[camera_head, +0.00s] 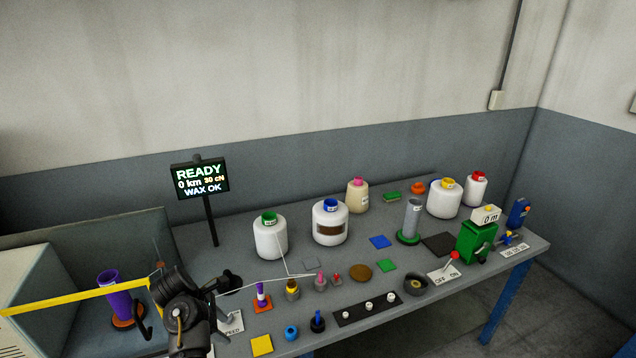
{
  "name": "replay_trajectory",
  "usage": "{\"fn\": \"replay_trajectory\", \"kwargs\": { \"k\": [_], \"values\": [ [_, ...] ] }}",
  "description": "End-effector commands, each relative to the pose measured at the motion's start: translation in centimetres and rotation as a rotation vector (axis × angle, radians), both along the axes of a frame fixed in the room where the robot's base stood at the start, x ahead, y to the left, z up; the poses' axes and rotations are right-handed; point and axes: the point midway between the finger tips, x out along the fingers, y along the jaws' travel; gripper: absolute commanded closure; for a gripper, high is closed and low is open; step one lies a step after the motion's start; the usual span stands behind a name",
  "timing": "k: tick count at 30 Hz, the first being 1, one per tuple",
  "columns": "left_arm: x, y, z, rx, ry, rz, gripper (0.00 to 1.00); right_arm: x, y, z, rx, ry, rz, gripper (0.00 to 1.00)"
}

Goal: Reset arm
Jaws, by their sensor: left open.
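My left gripper (183,300) is at the lower left, dark and partly blurred into its own arm, over the front left of the table. It is open, and I see nothing held in it. A purple cone (118,303) on an orange base stands to its left. A small purple-and-white spool (261,294) on an orange square stands to its right, apart from it. My right gripper is not in view.
The grey table (200,238) carries white bobbins (270,238), a grey cylinder (411,218), a green box (476,241) and a lever switch (450,262). A READY display (200,180) stands behind. A yellow bar (70,297) crosses at left. A thin yarn runs near the gripper.

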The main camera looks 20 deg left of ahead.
Motion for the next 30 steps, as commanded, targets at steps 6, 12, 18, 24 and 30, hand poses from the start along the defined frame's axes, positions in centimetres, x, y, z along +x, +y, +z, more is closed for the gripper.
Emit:
{"fn": "replay_trajectory", "kwargs": {
  "k": [6, 12, 18, 24, 30],
  "values": [
    [-2.9, 0.4, -1.4, 0.169, -0.028, -0.218, 0.48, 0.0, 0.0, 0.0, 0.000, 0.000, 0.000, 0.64],
    [-10.2, -1.6, -3.4, 0.534, -0.102, -0.947, 0.48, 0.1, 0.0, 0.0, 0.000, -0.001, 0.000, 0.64],
    [-15.4, -5.8, -3.5, 0.687, -0.188, -1.510, 0.48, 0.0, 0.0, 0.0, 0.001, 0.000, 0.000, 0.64],
    [-19.6, -9.6, -3.0, 0.748, -0.286, -1.897, 0.48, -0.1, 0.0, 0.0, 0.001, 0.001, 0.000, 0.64],
    [-23.6, -13.4, -1.9, 0.775, -0.409, -2.214, 0.48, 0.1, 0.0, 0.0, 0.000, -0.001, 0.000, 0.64]
  ]
}}
